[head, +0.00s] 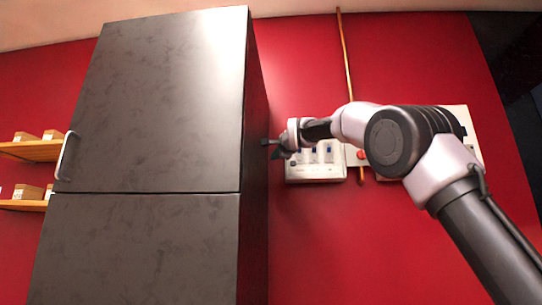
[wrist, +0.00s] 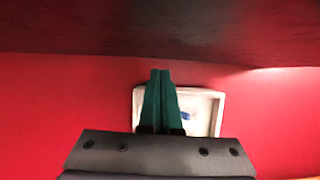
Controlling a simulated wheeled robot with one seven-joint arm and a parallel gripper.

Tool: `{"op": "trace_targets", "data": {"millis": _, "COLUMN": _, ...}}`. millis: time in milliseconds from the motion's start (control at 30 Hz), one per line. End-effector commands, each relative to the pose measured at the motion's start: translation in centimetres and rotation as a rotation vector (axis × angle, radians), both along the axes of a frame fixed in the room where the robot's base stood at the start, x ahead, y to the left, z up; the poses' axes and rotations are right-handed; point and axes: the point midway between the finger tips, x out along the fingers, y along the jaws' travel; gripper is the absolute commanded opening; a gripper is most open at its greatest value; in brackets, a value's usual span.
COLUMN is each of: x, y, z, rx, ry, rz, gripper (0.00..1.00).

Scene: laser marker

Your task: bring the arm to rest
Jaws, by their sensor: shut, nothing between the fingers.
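My gripper (head: 272,147) is at the end of my outstretched arm, in the middle of the head view. It is raised and points left, close to the right side of a dark grey cabinet in the picture. In the wrist view, the gripper's two green fingers (wrist: 161,75) are together with nothing between them. I cannot tell whether the fingertips touch the cabinet side.
The tall dark cabinet (head: 160,100) has a metal handle (head: 66,156) at its left. A white switch panel (head: 316,172) is on the red wall (head: 310,240) behind my gripper. A copper pipe (head: 344,50) runs up the wall. Wooden shelves (head: 30,150) with boxes are far left.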

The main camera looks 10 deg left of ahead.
Motion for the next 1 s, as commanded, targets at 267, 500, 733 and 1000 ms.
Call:
{"op": "trace_targets", "data": {"millis": 267, "x": -1.5, "y": 1.2, "z": 0.0, "rx": 0.000, "ry": 0.000, "rz": 0.000, "gripper": 0.00}}
{"op": "trace_targets", "data": {"millis": 500, "x": -1.6, "y": 1.3, "z": 0.0, "rx": 0.000, "ry": 0.000, "rz": -0.001, "gripper": 0.00}}
{"op": "trace_targets", "data": {"millis": 733, "x": -0.7, "y": -2.4, "z": -1.1, "rx": -0.032, "ry": 0.033, "rz": -0.031, "gripper": 0.00}}
{"op": "trace_targets", "data": {"millis": 1000, "x": -2.4, "y": -19.5, "z": -9.6, "rx": -0.262, "ry": 0.216, "rz": -0.097, "gripper": 0.00}}
